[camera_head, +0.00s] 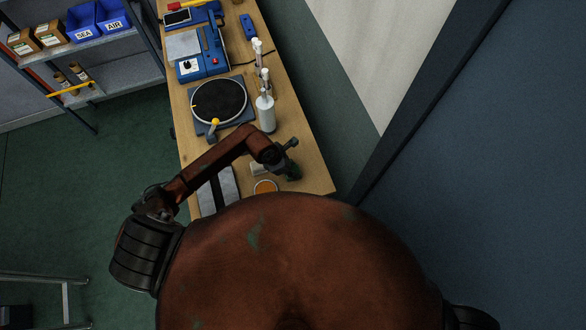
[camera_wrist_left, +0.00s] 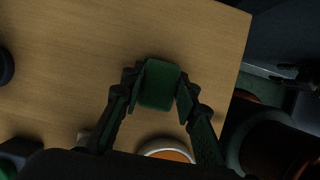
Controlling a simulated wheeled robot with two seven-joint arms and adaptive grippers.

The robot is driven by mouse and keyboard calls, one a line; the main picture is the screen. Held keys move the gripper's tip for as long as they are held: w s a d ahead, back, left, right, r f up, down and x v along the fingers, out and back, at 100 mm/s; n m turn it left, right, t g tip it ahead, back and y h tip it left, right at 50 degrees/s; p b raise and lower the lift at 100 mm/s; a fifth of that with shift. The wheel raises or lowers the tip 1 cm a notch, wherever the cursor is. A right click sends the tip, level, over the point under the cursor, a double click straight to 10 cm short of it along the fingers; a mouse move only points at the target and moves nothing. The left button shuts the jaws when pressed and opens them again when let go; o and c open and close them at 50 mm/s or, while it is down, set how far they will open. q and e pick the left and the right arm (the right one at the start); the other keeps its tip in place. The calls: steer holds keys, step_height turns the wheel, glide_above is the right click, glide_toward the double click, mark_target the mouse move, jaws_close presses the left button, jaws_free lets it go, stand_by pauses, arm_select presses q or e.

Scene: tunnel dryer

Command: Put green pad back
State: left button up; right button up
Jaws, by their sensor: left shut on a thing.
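The green pad (camera_wrist_left: 160,84) is a small dark green block between the two fingers of my left gripper (camera_wrist_left: 161,88) in the left wrist view. The fingers touch it on both sides. In the head view my left gripper (camera_head: 290,165) is over the near right part of the wooden table, and the pad is hard to make out there. I cannot tell whether the pad touches the table top.
The wooden table (camera_head: 310,174) holds a round dark turntable (camera_head: 218,101), white bottles (camera_head: 266,114), a blue device (camera_head: 203,64) and a round orange-topped container (camera_head: 265,187) near my body. A shelf with blue bins (camera_head: 98,20) stands left. A wall is right.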

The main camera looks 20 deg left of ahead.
arm_select(q)
steer(key=o, duration=1.2)
steer(key=shift+r, duration=0.15)
steer(key=b+v, duration=0.1)
steer(key=v, duration=1.1)
steer(key=shift+b, duration=0.4)
